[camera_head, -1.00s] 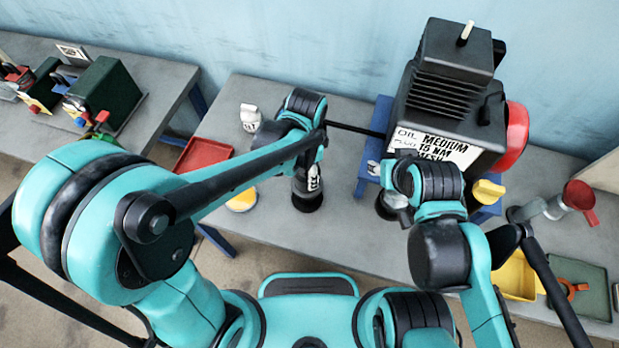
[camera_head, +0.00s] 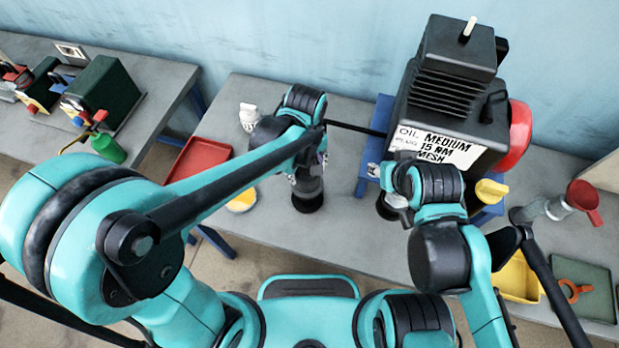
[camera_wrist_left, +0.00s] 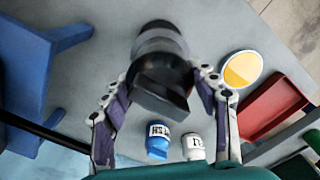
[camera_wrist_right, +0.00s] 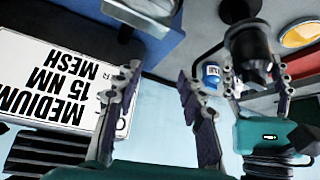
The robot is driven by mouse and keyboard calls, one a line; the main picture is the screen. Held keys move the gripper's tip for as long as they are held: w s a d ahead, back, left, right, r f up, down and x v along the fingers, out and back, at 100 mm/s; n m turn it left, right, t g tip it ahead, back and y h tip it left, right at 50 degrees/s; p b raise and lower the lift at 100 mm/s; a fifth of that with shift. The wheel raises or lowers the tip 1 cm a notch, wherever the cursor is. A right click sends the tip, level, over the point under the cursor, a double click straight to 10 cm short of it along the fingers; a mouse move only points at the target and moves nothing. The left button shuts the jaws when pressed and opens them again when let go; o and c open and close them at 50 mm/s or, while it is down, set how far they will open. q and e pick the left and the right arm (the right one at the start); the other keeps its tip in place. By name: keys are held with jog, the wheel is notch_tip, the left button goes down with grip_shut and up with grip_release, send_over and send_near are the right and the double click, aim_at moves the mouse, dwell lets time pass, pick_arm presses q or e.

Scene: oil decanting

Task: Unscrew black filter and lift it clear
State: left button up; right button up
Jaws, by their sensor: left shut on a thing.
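The black filter (camera_wrist_left: 165,85) is the dark, wedge-sided top on a grey cylinder (camera_wrist_left: 160,42) with a black base. It sits between the fingers of my left gripper (camera_wrist_left: 165,108), which is shut on it. In the head view my left gripper (camera_head: 308,170) is above the cylinder, whose round black base (camera_head: 307,202) rests on the bench. The filter is mostly hidden there by my wrist. My right gripper (camera_wrist_right: 158,95) is open and empty, beside the labelled oil machine (camera_head: 450,95).
A red tray (camera_head: 200,158), white bottle (camera_head: 249,117) and yellow dish (camera_head: 243,201) lie left of the cylinder. In the left wrist view, blue-capped (camera_wrist_left: 158,142) and white (camera_wrist_left: 194,148) bottles stand nearby. A yellow tray (camera_head: 516,278) is at right. Bench in front is clear.

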aim_at(307, 162)
pick_arm(q)
jog(key=shift+r+p, duration=0.85)
jog(key=shift+r, duration=0.2)
notch_tip(307, 162, up, 5)
jog(key=p, duration=0.3)
jog(key=shift+p, duration=0.4)
jog(key=shift+f, duration=0.1)
jog(key=shift+w+f, duration=0.1)
